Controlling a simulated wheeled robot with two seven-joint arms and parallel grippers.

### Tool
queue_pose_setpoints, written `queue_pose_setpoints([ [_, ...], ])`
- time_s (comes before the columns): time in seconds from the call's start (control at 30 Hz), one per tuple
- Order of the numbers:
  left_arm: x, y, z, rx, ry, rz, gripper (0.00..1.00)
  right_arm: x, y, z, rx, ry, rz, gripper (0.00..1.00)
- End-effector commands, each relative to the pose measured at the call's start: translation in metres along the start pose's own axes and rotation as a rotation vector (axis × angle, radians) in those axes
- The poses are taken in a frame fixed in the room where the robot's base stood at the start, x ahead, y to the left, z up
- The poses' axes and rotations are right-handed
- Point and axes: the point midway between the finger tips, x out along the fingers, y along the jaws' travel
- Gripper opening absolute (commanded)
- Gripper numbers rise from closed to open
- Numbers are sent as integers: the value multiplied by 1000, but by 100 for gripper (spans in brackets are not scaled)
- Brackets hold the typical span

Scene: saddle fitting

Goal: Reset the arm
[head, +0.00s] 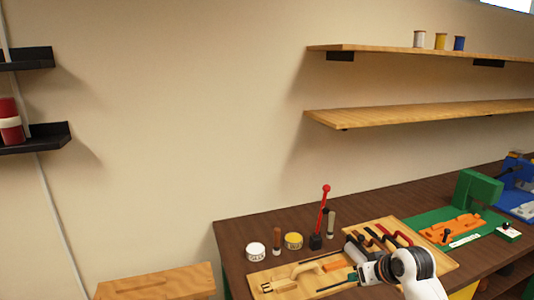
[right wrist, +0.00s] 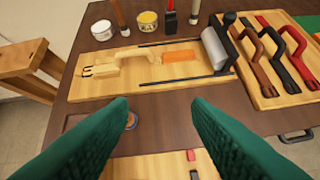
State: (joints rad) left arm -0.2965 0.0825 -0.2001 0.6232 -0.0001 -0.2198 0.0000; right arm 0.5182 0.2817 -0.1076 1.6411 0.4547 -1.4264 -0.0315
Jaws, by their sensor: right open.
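My right gripper (right wrist: 160,112) is open in the right wrist view. Its two green fingers are spread, with nothing held between them. They point toward the brown bench (right wrist: 85,140), in front of a pale wooden board (right wrist: 105,90). My white right forearm with a black joint (head: 400,266) shows at the bottom right of the head view, over the bench's front part. The exact height of the fingers above the bench cannot be told. My left gripper is in neither view.
The board carries an orange block (right wrist: 180,56) and a grey roller (right wrist: 214,48). Beside it, another board holds brown, black and red handles (right wrist: 299,52). White (right wrist: 102,30) and yellow (right wrist: 147,21) tins stand behind. A wooden stool (right wrist: 32,65) is at left; shelves (head: 420,116) hang above.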

Motion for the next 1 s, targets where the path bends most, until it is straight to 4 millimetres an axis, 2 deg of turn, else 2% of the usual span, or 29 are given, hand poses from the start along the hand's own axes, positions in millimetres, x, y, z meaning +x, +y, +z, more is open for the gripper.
queue_pose_setpoints([
  [0.03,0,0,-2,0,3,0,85,5,8,-25,-7,27,-2,45],
  [0.1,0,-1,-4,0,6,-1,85,8,20,-61,-18,63,-8,45],
  [0.17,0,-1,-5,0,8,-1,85,8,31,-96,-28,98,-16,45],
  [0.2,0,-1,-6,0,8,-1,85,6,40,-121,-33,121,-21,45],
  [0.3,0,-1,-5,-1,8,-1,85,-6,58,-180,-41,179,-35,45],
  [0.43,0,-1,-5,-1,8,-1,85,-32,79,-244,-40,244,-53,45],
  [0.5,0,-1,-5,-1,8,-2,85,-45,86,-266,-37,268,-62,45],
  [0.7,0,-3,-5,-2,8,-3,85,-79,99,-311,-24,323,-84,45],
  [1.0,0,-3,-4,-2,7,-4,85,-123,111,-352,-2,384,-111,45],
])
